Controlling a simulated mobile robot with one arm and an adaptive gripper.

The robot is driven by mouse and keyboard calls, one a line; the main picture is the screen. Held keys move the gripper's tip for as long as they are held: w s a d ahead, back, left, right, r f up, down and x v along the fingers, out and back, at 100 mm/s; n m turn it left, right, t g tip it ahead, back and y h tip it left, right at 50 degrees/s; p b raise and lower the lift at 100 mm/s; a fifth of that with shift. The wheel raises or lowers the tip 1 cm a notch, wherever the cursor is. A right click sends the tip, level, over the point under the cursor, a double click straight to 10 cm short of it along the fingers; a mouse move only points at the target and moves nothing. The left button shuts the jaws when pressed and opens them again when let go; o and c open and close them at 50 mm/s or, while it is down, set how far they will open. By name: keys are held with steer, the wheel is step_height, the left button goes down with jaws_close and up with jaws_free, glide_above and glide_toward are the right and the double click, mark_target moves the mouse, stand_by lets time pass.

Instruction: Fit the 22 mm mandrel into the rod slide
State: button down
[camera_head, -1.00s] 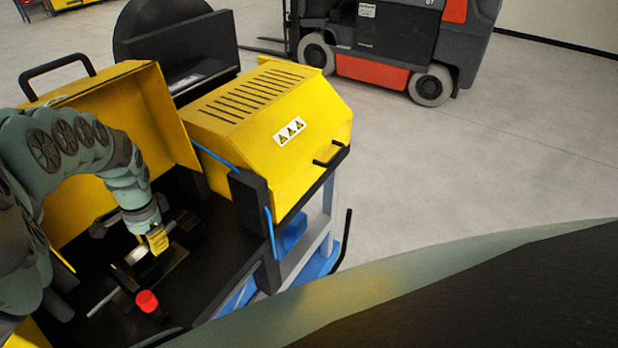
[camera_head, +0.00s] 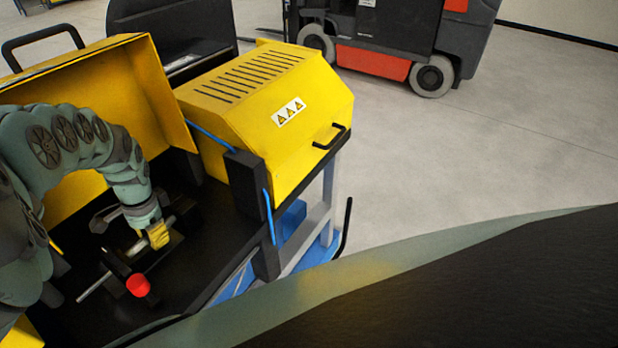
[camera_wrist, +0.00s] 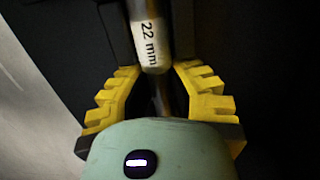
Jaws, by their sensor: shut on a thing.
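My gripper (camera_head: 158,236) is low over the black machine bed, with its yellow fingers shut on the 22 mm mandrel. In the wrist view the mandrel (camera_wrist: 150,45) is a metal rod with a white "22 mm" label, running up between the fingers (camera_wrist: 157,72) and out at the top edge. A thin metal rod (camera_head: 95,287) lies along the bed to the lower left of my gripper, near dark fittings. I cannot clearly pick out the rod slide, or tell whether the mandrel touches it. My gripper and arm hide part of this area.
A red knob (camera_head: 138,285) stands on the bed below my gripper. A raised yellow cover (camera_head: 80,75) is behind my arm. A yellow vented housing (camera_head: 265,95) with a black handle is to the right. A forklift (camera_head: 395,40) is at the back; the floor at right is clear.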

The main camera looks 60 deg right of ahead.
steer(key=c, duration=0.9)
jaws_free()
steer(key=shift+r, duration=0.1)
steer(key=r, duration=0.7)
steer(key=d+r, duration=0.1)
steer(key=r, duration=0.2)
steer(key=shift+w+r, duration=0.2)
steer(key=shift+s+d+r, duration=0.1)
steer(key=shift+r, duration=0.6)
